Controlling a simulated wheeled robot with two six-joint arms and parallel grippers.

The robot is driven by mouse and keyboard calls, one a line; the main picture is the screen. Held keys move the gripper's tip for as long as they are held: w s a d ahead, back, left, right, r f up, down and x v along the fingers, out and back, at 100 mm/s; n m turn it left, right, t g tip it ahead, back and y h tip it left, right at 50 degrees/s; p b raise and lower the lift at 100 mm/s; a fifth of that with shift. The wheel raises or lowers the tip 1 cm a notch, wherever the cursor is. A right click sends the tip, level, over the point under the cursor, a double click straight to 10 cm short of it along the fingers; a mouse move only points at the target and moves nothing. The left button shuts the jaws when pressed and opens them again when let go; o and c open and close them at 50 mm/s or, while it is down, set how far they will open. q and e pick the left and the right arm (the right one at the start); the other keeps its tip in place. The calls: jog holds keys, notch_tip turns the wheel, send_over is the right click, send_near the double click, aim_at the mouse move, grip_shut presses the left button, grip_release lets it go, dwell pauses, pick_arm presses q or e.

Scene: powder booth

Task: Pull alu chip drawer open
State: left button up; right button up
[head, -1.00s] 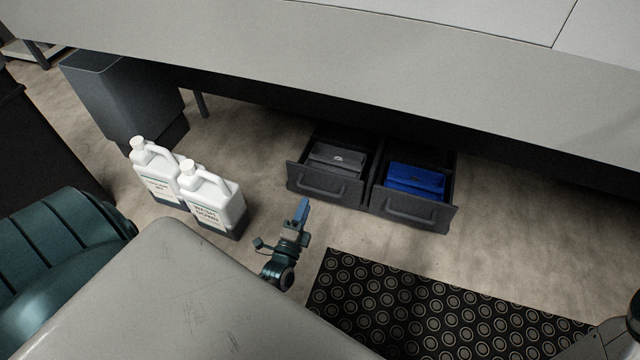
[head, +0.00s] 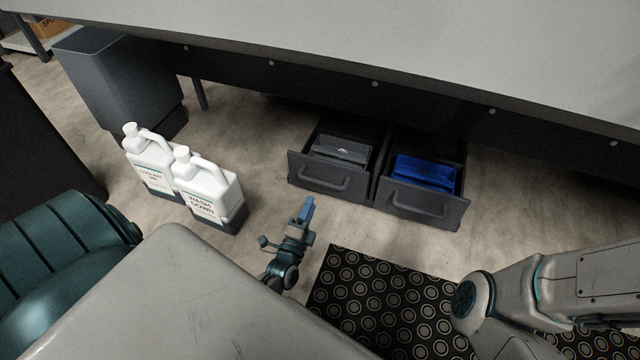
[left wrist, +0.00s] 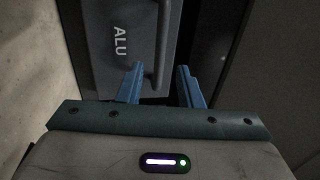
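Two dark grey drawer boxes sit side by side low under the bench, with open tops and bar handles in front. The left drawer (head: 318,180) holds a grey block, the right drawer (head: 425,205) a blue one. No label is readable on them in the head view. My left gripper (head: 306,209) is just in front of the left drawer, low over the floor. In the left wrist view a drawer front marked ALU (left wrist: 105,65) and its handle (left wrist: 163,45) lie ahead of my open blue fingers (left wrist: 160,86). Whether they surround the handle is unclear. My right gripper is out of view.
Two white jugs (head: 210,190) stand left of the drawers. A grey bin (head: 115,85) is farther left. A black ringed mat (head: 385,295) lies on the floor in front. The bench apron (head: 320,75) overhangs the drawers.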

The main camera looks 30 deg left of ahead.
aim_at(320, 182)
pick_arm(q)
jog(key=b+x, duration=0.3)
jog(key=x, duration=0.5)
jog(key=shift+w+b, duration=0.3)
jog(key=shift+b, duration=0.05)
jog(key=shift+w+a+r, duration=0.1)
jog(key=shift+w+r, duration=0.05)
jog(key=shift+w, duration=0.15)
jog(key=shift+c, duration=0.4)
grip_shut()
